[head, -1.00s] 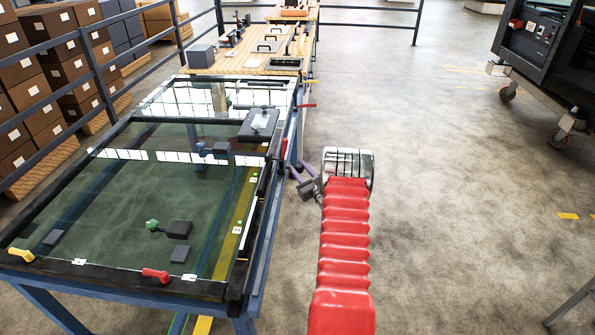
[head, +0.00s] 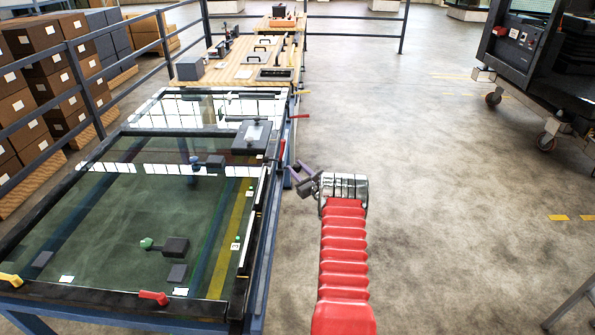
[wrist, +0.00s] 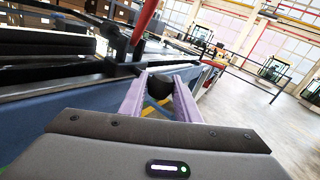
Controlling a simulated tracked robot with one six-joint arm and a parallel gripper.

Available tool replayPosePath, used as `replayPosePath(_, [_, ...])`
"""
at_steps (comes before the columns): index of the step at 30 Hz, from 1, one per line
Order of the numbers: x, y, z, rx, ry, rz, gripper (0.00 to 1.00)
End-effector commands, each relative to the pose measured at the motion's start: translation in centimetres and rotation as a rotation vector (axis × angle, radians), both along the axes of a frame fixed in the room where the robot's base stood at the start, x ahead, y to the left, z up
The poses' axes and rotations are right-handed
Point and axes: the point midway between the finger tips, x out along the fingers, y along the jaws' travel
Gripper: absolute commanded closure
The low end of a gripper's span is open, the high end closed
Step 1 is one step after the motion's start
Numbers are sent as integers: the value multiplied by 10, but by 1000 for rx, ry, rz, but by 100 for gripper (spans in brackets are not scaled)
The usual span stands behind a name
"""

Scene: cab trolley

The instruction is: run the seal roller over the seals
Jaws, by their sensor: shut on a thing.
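My gripper (head: 302,174) is just off the right long side of the glass-topped blue table in the head view. In the wrist view its two purple fingers (wrist: 160,84) are shut on a small black rounded thing (wrist: 158,91). It may be the seal roller, but most of it is hidden between the fingers. A large glass pane in a black frame (head: 110,301) lies on the table. Dark strips along the frame edges may be the seals; I cannot tell for sure. A red rod (wrist: 145,20) stands beyond the fingertips in the wrist view.
A red handle (head: 153,297) and a yellow handle (head: 11,280) sit on the near frame edge. A dark block (head: 175,247) lies on the glass. A wooden bench (head: 245,65) stands beyond. Railings and boxes line the left. The floor on the right is open up to a wheeled machine.

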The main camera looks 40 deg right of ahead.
Motion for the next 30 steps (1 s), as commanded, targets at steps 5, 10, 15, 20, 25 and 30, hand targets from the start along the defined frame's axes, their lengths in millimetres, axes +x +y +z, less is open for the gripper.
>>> replayPosePath(5, [1, 1, 0, 0, 0, 2, 64])
replayPosePath(10, [1, 1, 0, 0, 0, 2, 64])
replayPosePath(15, [-3, 1, 0, 0, 0, 1, 64])
replayPosePath(20, [-15, 4, -1, 1, 2, 0, 64])
replayPosePath(25, [-34, 9, 0, 1, 1, 1, 64])
replayPosePath(30, [-57, 15, -1, 2, 2, 1, 64])
